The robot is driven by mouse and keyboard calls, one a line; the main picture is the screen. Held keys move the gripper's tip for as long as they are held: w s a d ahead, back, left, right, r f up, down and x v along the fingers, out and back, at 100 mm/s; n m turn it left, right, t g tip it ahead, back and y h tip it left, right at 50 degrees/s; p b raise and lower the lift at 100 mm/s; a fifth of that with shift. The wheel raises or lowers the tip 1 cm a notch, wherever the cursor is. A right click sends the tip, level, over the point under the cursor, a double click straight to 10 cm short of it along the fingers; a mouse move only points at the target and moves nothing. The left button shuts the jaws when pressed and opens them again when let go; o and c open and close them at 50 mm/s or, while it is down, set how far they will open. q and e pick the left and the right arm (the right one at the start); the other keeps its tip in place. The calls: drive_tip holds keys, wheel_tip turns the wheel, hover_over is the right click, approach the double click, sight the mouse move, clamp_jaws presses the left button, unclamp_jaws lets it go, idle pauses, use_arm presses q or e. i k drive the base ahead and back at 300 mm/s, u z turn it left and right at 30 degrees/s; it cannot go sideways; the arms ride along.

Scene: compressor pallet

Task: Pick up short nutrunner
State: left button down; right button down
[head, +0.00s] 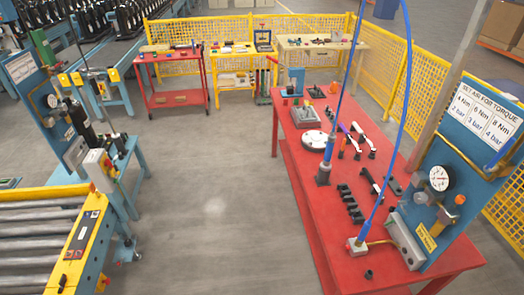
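A slim upright tool (328,150) with a blue and silver body stands in a dark holder (323,176) on the red table (305,205). A blue hose (345,75) rises from its top. It may be the short nutrunner, but no label shows. Several other hand tools lie farther back and to the right on the table, among them a black and silver one (371,182) and one with a purple part (350,137). Neither of my grippers is in view, and nothing touches the tools.
A blue panel (465,150) with a pressure gauge (439,178) and torque sign stands at the table's right. A second blue hose runs to a small box (357,245) at the front. A roller conveyor (40,235) is at left. The grey floor (215,200) between is clear.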

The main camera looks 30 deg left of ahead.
sight(325, 165)
drive_tip(key=u, duration=0.8)
drive_tip(key=k, duration=0.4)
drive_tip(key=u, duration=1.35)
drive_tip(key=i, duration=1.05)
drive_tip(key=z, duration=1)
drive_tip(key=i, duration=0.85)
drive_tip(key=z, duration=0.9)
